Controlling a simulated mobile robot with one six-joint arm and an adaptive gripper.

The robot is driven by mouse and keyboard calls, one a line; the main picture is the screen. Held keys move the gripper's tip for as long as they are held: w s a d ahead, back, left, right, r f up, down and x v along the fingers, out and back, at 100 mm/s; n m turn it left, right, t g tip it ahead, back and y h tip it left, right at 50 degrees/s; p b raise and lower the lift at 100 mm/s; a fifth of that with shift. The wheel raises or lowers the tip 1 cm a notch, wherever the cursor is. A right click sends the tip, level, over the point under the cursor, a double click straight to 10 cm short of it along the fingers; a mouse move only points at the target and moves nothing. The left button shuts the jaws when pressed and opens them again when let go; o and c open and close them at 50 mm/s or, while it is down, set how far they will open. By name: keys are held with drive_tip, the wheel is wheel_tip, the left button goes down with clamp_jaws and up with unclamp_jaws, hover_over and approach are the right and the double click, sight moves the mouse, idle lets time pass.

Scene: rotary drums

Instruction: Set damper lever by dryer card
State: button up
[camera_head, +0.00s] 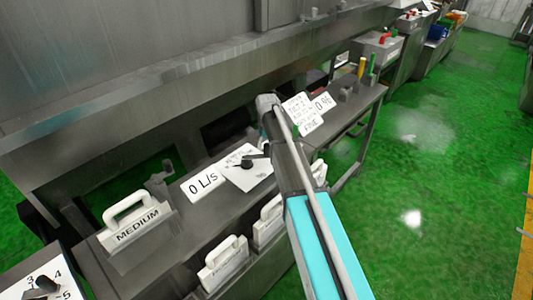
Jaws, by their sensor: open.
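A white plate (249,172) with a black lever or knob (241,164) sits on the grey bench, beside a white label reading "0 L/s" (202,184). Whether this is the damper lever I cannot tell. A white handled card reading "MEDIUM" (139,229) stands upright at the bench's left. Behind my arm, a white card with small, unreadable print (298,105) stands next to a label that seems to read "0.96" (322,102). My arm crosses the middle of the view; its gripper is not visible.
More white handled cards (225,264) hang along the bench's front. A numbered dial plate (43,285) is at the lower left. Yellow and green upright pieces (361,68) stand at the bench's far end. The green floor (440,170) at right is clear.

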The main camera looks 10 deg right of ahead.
drive_tip(key=shift+f+b, duration=0.8)
drive_tip(key=shift+f, duration=0.25)
clamp_jaws()
